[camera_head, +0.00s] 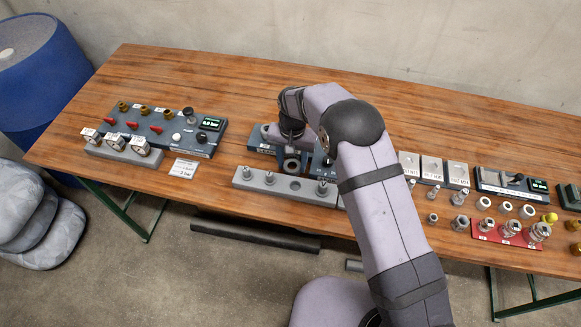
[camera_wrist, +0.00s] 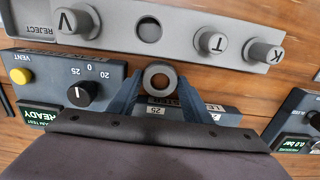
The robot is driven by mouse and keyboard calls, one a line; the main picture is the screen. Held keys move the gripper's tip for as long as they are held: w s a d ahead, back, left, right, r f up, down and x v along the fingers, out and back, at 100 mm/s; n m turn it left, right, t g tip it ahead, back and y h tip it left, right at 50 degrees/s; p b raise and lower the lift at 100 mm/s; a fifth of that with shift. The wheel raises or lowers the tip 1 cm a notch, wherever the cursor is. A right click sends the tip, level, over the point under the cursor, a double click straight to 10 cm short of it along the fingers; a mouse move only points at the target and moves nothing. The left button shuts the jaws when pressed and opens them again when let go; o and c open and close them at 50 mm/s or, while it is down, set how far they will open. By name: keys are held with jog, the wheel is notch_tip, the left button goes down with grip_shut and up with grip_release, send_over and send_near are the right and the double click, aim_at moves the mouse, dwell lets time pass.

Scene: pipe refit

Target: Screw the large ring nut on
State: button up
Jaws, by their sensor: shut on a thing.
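My gripper (camera_wrist: 158,92) points down over the middle of the table, its two blue-grey fingers shut on a grey ring nut (camera_wrist: 159,77). The ring nut also shows in the head view (camera_head: 291,166), at the front edge of the blue-grey test station (camera_head: 260,146). Its hole faces the wrist camera. A label reading 25 (camera_wrist: 157,110) sits behind it, between the fingers. The thread it would fit is hidden, so I cannot tell whether the nut is on it.
A grey rack (camera_wrist: 202,45) with posts marked V, T and K and one empty hole lies beside the gripper. The station has a black knob (camera_wrist: 82,94) and a yellow button (camera_wrist: 20,75). A gauge panel (camera_head: 150,128) stands left; a red tray (camera_head: 497,233) lies right.

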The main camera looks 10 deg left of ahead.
jog(key=shift+r, duration=0.1)
jog(key=shift+r+p, duration=1)
jog(key=shift+r, duration=0.4)
jog(key=shift+r, duration=0.15)
jog(key=shift+r+p, duration=0.85)
jog(key=shift+r, duration=0.3)
jog(key=shift+w+r+p, duration=1.3)
jog(key=shift+w+r, duration=0.75)
jog(key=shift+w, duration=0.2)
jog(key=shift+w+r+p, duration=1.25)
jog(key=shift+w+r, duration=0.8)
jog(key=shift+w, duration=0.2)
